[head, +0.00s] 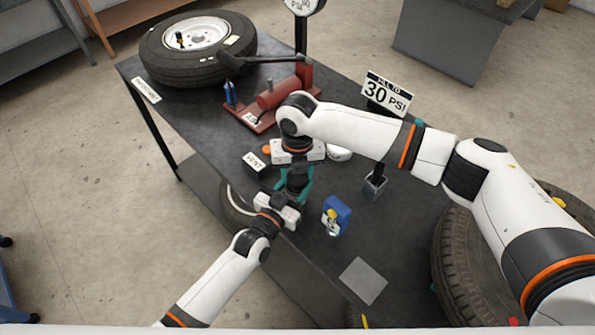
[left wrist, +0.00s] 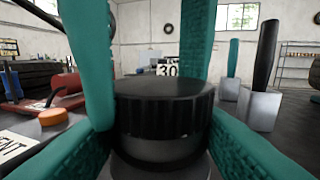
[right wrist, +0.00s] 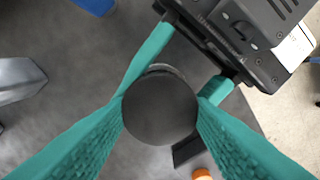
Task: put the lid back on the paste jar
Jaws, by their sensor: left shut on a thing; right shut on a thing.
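The paste jar (left wrist: 160,150) is a dark round jar, upright between the teal fingers of my left gripper (head: 290,203), which is shut on it from the side. The black lid (left wrist: 163,103) has a ribbed edge and lies level over the jar's mouth. My right gripper (head: 294,188) points down from above and is shut on the lid; its fingers flank the lid's round top (right wrist: 160,108) in the right wrist view. A sliver of the jar's rim shows beyond the lid there. I cannot tell whether the lid is fully seated. In the head view the grippers mostly hide both.
A block marked VENT (head: 255,162) and an orange cap (head: 267,149) are close by on the dark table (head: 215,125). A red pump (head: 270,103) and a tyre (head: 165,60) are farther back.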

